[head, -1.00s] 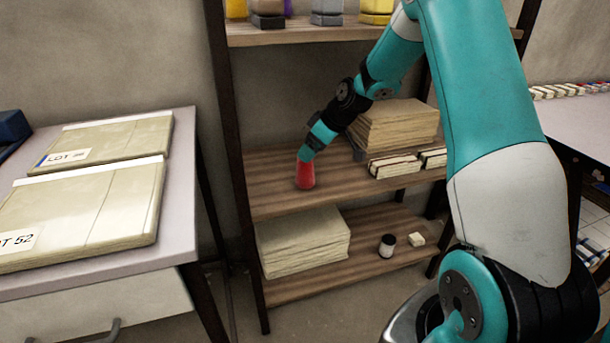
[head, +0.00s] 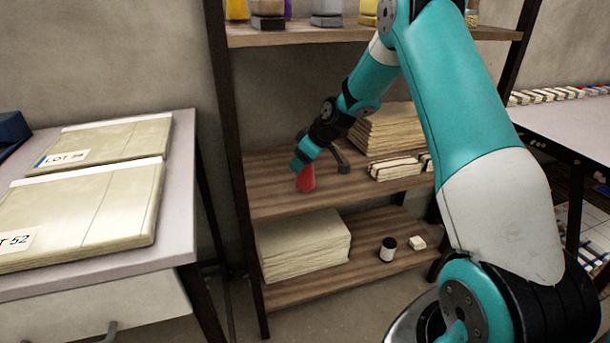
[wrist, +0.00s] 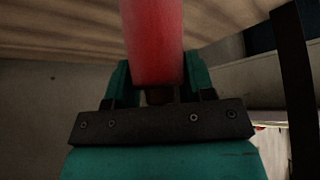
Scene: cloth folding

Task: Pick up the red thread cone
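The red thread cone (head: 306,179) is at the left front of the middle shelf (head: 272,200). In the wrist view the cone (wrist: 155,45) runs up the middle of the picture, with a dark narrow end near my gripper's palm. My gripper (head: 302,166) reaches it from above and hides its top in the head view. In the wrist view the two teal fingers of my gripper (wrist: 158,82) lie against both sides of the cone, shut on it. Whether its base rests on the shelf or is just clear of it, I cannot tell.
Folded cloth stacks (head: 385,128) and striped cloths (head: 397,168) lie right of the cone. The upper shelf (head: 290,36) carries several spools. The lower shelf holds a cloth stack (head: 303,245) and a dark jar (head: 388,249). A dark upright (head: 235,175) stands close left.

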